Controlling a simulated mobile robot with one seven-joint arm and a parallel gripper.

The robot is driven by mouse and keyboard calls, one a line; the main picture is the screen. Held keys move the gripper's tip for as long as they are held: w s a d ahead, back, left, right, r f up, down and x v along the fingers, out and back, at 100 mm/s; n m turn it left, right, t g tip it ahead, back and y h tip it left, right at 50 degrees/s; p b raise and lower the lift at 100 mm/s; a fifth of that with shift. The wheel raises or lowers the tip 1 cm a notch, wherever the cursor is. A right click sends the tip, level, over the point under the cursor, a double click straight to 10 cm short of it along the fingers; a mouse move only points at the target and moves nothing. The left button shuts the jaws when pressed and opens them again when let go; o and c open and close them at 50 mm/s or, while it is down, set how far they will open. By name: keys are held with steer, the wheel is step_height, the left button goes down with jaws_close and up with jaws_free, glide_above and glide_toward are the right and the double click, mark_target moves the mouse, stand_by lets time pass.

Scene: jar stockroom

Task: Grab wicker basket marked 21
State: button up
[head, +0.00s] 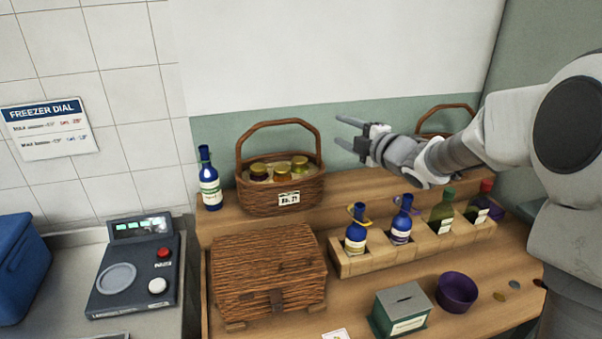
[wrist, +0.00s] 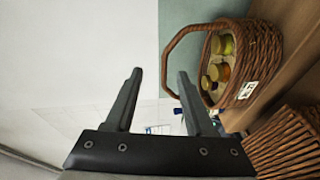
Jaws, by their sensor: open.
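The wicker basket marked 21 (head: 280,202) stands on the raised back shelf, left of centre. It has a tall arched handle, a white label and several gold-lidded jars inside. In the wrist view the basket (wrist: 259,60) shows at the upper right, turned on its side by the camera's tilt. My gripper (head: 345,132) is open and empty. It hangs in the air to the right of the basket's handle, apart from it. In the wrist view my gripper (wrist: 160,75) shows its two fingers spread, with the handle just beyond the right finger.
A blue bottle (head: 209,180) stands just left of the basket. A lidded wicker hamper (head: 268,272) sits below in front. A wooden rack (head: 420,247) with several bottles is at the right. Another wicker handle (head: 447,107) shows partly behind my arm.

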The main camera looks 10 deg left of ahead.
steer(key=a+f+n+g+y, duration=0.2)
steer(key=a+f+n+y, duration=0.2)
steer(key=p, duration=0.1)
glide_toward(281, 122)
steer(key=x, duration=0.6)
steer(key=p+x, duration=0.1)
steer(key=x, duration=0.2)
steer(key=shift+w+a+f, duration=0.1)
steer(key=shift+w+a, duration=0.05)
steer(key=shift+a, duration=0.2)
steer(key=shift+w+a, duration=0.35)
steer(key=shift+a, duration=0.1)
jaws_close()
steer(key=shift+f, duration=0.1)
stand_by(0.5)
steer(key=shift+r, duration=0.25)
